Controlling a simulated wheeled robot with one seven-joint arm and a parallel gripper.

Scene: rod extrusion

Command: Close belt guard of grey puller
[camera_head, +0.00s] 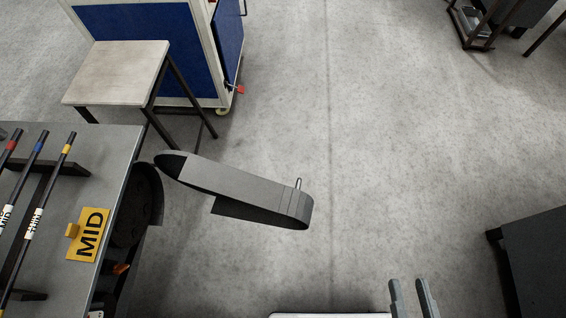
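The belt guard (235,187) is a long grey, round-ended cover. It stands swung out from the side of the grey puller (117,185), over the floor. Its left end is near the puller's edge, and a small upright metal pin or handle (298,184) is near its right end. A dark round part (135,205) shows uncovered on the puller's side. My gripper (411,292) is at the bottom edge, right of and nearer than the guard, well apart from it. Its two fingers have a gap between them and hold nothing visible. The gripper's base is out of frame.
Several dark rods with coloured bands (40,205) and a yellow MID sign (88,234) are on the puller's top. A stool (120,72) and a blue cabinet (150,40) stand behind. A dark box (540,262) is at right. The middle floor is clear.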

